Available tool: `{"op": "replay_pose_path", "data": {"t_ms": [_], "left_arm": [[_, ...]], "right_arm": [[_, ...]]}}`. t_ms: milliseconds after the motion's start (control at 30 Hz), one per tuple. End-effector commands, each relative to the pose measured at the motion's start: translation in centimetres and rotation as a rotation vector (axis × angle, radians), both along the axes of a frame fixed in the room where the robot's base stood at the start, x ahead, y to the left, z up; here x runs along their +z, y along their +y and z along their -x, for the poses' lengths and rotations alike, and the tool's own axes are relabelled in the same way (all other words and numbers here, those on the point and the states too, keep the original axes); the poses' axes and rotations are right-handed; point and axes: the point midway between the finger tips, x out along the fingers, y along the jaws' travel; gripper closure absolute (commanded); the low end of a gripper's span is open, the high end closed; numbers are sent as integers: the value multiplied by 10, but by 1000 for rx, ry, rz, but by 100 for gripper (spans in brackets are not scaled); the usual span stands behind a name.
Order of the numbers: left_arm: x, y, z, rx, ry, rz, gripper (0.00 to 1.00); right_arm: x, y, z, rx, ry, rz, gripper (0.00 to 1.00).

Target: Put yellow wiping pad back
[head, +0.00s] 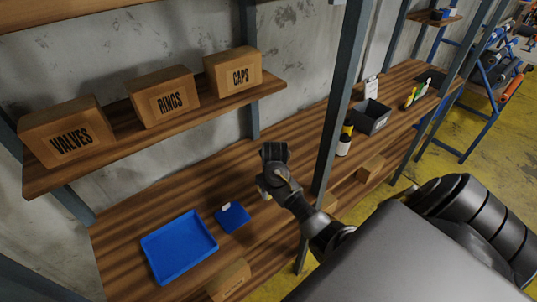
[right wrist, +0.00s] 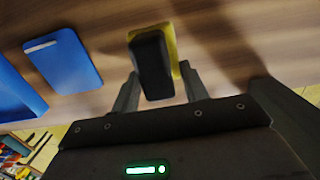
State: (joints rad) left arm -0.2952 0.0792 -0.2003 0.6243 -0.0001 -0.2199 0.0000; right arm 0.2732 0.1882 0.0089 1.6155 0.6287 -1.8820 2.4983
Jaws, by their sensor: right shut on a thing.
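The yellow wiping pad (right wrist: 173,48) has a black block-shaped grip on top. In the right wrist view, it sits between the two fingers of my right gripper (right wrist: 160,92), which is shut on the black grip. In the head view, my right gripper (head: 267,190) is over the wooden workbench, to the right of a flat blue piece (head: 233,219). Only a small yellow bit of the pad shows there, and the rest is hidden by the gripper. I cannot tell whether the pad touches the wood. My left gripper is not in view.
A blue tray (head: 180,247) lies left of the blue piece. A grey post (head: 341,100) rises right of my gripper, with a dark bin (head: 371,118) beyond.

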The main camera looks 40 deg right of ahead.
Motion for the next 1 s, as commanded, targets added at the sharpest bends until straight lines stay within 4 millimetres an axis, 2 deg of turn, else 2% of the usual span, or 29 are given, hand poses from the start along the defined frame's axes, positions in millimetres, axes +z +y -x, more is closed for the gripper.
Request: {"op": "replay_pose_path", "data": {"t_ms": [33,133,433,467,600,633,1000], "left_arm": [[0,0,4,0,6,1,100],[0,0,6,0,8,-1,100],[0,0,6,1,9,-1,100],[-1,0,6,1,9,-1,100],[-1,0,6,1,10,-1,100],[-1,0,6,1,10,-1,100],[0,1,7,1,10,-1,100]], "right_arm": [[-10,-2,5,-9,7,-3,82],[-20,-4,5,-12,4,-2,82],[-23,-5,5,-10,3,0,82],[-23,-5,5,-10,3,0,54],[-23,-5,5,-11,3,0,36],[-23,-5,5,-11,3,0,34],[-18,-5,5,-11,2,1,34]]}}
